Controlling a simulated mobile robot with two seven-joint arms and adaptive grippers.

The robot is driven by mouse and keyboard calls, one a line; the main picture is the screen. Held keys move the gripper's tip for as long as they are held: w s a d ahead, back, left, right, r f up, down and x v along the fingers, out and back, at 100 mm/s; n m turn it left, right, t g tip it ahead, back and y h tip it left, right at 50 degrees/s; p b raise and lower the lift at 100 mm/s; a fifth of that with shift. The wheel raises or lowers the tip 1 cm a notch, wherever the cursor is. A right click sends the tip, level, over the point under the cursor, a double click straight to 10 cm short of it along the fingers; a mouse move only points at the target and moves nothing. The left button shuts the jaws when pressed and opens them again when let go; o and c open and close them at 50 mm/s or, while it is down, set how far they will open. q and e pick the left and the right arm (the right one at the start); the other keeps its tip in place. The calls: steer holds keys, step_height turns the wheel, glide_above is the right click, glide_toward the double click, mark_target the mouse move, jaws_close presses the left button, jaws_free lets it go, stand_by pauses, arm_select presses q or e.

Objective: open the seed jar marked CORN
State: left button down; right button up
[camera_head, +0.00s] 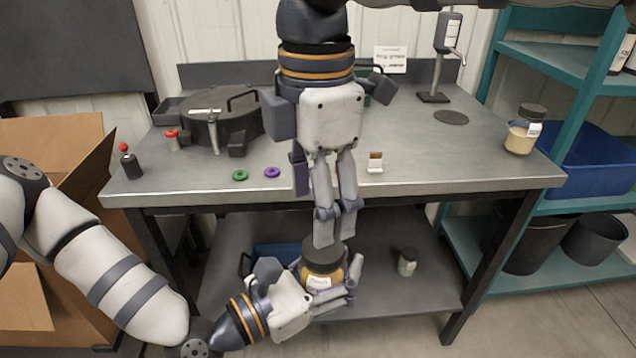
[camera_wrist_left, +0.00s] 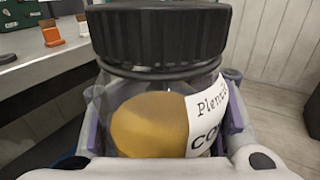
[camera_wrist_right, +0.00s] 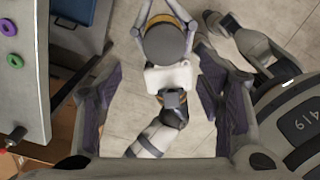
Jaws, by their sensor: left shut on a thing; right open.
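The seed jar (camera_head: 319,279) is clear, with yellow contents and a white label; in the left wrist view its label (camera_wrist_left: 208,120) reads "CO", the rest cut off. Its black ribbed lid (camera_wrist_left: 160,35) sits on top. My left gripper (camera_head: 335,290) is shut around the jar body, holding it upright in front of the bench. My right gripper (camera_head: 334,238) is open and points down above the lid. In the right wrist view the round lid (camera_wrist_right: 166,43) shows beyond the spread fingers (camera_wrist_right: 160,85), toward the top. The fingers look empty and apart from the lid.
The metal bench (camera_head: 430,180) holds a round dark machine (camera_head: 215,118), green (camera_head: 240,175) and purple (camera_head: 272,172) rings, and another lidded jar (camera_head: 521,135) at right. A small jar (camera_head: 407,262) stands on the lower shelf. A cardboard box (camera_head: 50,150) is at left, teal shelving (camera_head: 565,70) at right.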

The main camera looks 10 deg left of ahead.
mark_target(322, 274)
step_height(322, 274, down, 6)
steer(key=shift+w+f, duration=0.1)
steer(key=shift+f, duration=0.05)
steer(key=c, duration=1.2)
steer(key=n, duration=0.8)
steer(key=shift+d, duration=0.1)
steer(key=n, duration=0.7)
steer(key=shift+d, duration=0.15)
steer(key=n, duration=1.1)
steer(key=shift+d, duration=0.15)
steer(key=n, duration=1)
steer(key=shift+w+n, duration=0.2)
steer(key=shift+n, duration=0.2)
steer(key=n, duration=0.4)
steer(key=shift+w+n, duration=0.1)
steer(key=shift+n, duration=0.3)
steer(key=shift+r, duration=0.25)
